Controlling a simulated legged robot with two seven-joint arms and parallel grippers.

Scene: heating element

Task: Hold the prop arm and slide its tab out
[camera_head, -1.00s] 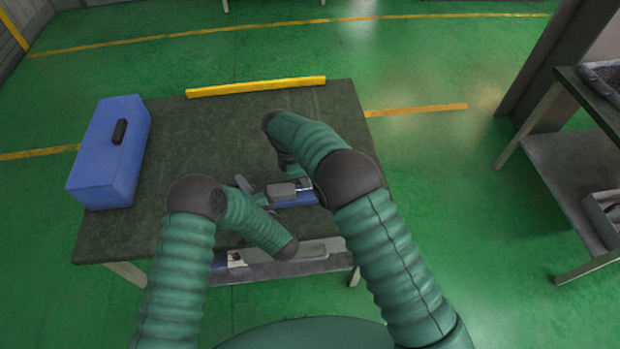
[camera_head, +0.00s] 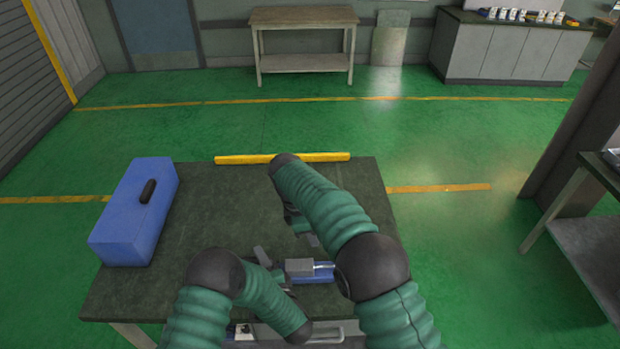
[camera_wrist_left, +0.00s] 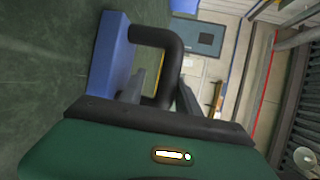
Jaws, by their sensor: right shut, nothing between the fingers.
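The device lies near the table's front edge in the head view, with a grey block (camera_head: 299,267) and a blue base (camera_head: 322,273). I cannot make out the prop arm or its tab. My left gripper (camera_head: 264,257) is just left of the grey block. In the left wrist view, its fingers (camera_wrist_left: 160,90) stand apart around part of a thick black bent bar (camera_wrist_left: 172,45) beside a blue block (camera_wrist_left: 108,60); contact is unclear. My right gripper (camera_head: 307,236) is shut and empty above and behind the device, partly hidden by its arm.
A blue toolbox (camera_head: 135,215) with a black handle stands at the table's left. A yellow bar (camera_head: 235,159) lies along the far edge of the dark table (camera_head: 205,215). The table middle is clear. A shelf (camera_head: 590,235) stands on the right.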

